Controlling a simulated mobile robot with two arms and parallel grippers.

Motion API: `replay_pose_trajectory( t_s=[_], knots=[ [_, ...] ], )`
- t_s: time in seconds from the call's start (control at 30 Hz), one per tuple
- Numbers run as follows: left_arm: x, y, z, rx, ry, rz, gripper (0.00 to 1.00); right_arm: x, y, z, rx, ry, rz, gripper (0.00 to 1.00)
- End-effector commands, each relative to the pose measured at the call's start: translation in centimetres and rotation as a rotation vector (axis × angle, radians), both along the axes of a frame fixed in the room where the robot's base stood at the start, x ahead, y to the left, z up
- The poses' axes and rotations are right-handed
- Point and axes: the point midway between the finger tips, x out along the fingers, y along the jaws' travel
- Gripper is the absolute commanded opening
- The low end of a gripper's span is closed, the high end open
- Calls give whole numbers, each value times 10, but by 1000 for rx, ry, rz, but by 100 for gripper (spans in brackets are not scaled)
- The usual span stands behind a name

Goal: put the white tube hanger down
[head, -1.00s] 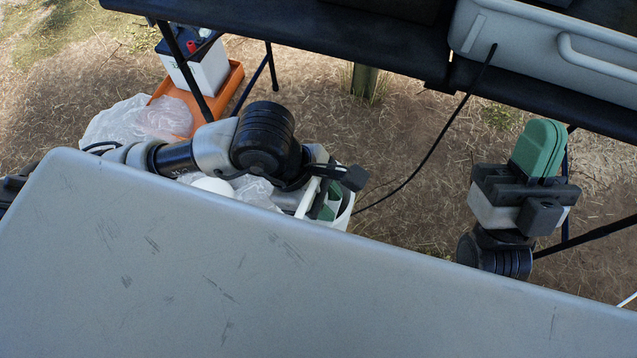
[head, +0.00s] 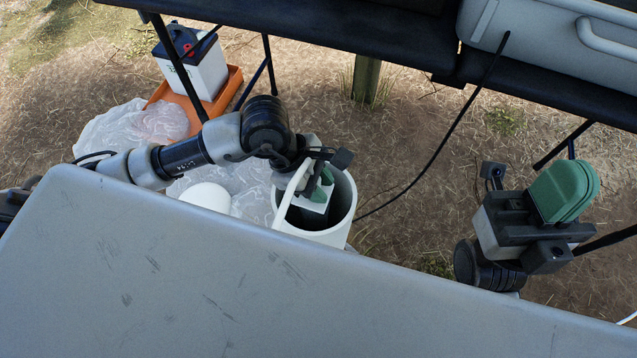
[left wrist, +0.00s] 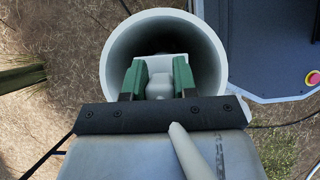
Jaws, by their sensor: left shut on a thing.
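My left gripper (head: 318,188) points down into the mouth of a white round container (head: 349,235). In the left wrist view its two green fingers (left wrist: 159,78) are shut on a white piece, the white tube hanger (left wrist: 158,86), inside the container's rim (left wrist: 112,62). Most of the hanger is hidden by the gripper. A pale tube (head: 290,193) runs beside the gripper across the container's near rim. I cannot tell whether it joins the hanger. My right gripper (head: 566,190) is at the right, with its green fingers together and nothing seen between them.
A grey tabletop (head: 150,265) fills the foreground. A dark table (head: 330,40) with a grey case (head: 530,45) stands at the back. A white round lid-like thing (head: 207,196) and clear plastic bags (head: 120,135) lie left. A battery (head: 195,70) sits in an orange tray (head: 225,92).

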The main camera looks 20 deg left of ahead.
Motion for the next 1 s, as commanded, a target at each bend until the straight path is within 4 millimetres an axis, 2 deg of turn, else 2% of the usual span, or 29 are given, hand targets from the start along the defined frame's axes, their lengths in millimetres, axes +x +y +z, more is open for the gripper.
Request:
replay_pose_trajectory(
  t_s=[0.03, 0.2, 0.47, 0.57, 0.67, 0.9, 1.0],
  knots=[
    [0, 0, -1, 2, 2, 0, 29, 0, 0, 0, 0, 0, 0, 0],
    [0, 0, 0, 2, 2, 0, 53, 0, 0, 0, 0, 0, 0, 0],
    [0, 1, 1, 2, 1, 0, 53, 0, 0, 1, 0, 0, 0, 0],
    [0, 4, 7, 3, -1, 1, 53, 0, 0, 4, 0, 0, 0, 0],
    [1, 11, 21, 3, -2, 1, 53, 0, 0, 11, 0, 0, 0, 0],
    [2, 39, 71, 4, -4, 2, 53, 0, 0, 32, 0, 0, 0, 0],
    [1, 45, 80, 3, 0, 1, 53, 16, 2, 29, -37, 116, -9, 0]
  ],
)
